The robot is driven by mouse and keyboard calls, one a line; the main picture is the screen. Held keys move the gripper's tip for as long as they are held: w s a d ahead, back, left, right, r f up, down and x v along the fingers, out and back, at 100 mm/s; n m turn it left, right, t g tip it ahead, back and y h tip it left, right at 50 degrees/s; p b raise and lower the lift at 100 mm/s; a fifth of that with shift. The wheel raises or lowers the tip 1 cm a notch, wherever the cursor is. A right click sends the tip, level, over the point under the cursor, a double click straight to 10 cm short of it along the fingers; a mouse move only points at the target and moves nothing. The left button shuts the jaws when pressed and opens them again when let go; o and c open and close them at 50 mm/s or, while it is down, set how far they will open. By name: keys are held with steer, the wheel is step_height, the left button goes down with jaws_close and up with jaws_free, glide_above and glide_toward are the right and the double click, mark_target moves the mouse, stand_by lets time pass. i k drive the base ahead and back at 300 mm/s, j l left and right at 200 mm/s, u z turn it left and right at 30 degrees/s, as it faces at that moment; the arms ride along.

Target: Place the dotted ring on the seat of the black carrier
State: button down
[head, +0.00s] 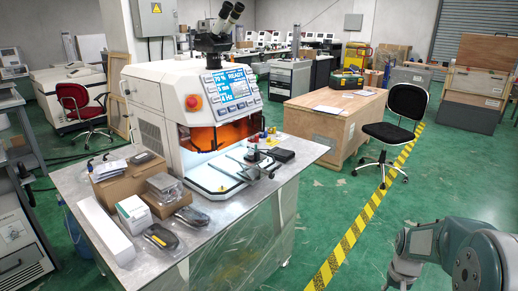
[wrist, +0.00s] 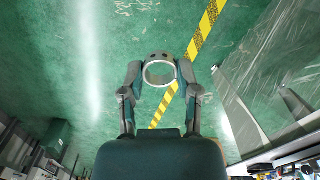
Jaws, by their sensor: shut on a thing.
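In the wrist view the dotted ring (wrist: 158,57), pale with a grey band and dark dots on its top part, sits between the two fingers of my gripper (wrist: 160,80). The fingers are shut on its left and right sides, and floor shows through its hole. It is in the air over the green floor. In the head view a small black object (head: 284,154) lies on the metal table in front of the machine. It may be the black carrier; its seat is too small to make out. My gripper and the ring are apart from the table.
The metal table (head: 235,209) bears a white machine (head: 165,112) with an orange window, and boxes at its left front. Small coloured pieces (head: 262,133) stand near the black object. A black chair (head: 388,133) and a wooden crate (head: 327,123) stand behind.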

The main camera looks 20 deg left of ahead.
mark_target(250, 154)
steer(key=i+u, duration=0.15)
steer(key=i, duration=0.3)
steer(key=i+l+u, duration=0.15)
steer(key=i, duration=0.3)
steer(key=i+l+u, duration=0.15)
steer(key=i, duration=0.25)
steer(key=i+l+u, duration=0.15)
steer(key=i+u, duration=0.25)
steer(key=i+l+u, duration=0.3)
steer(key=u, duration=0.15)
steer(key=i+l+u, duration=0.4)
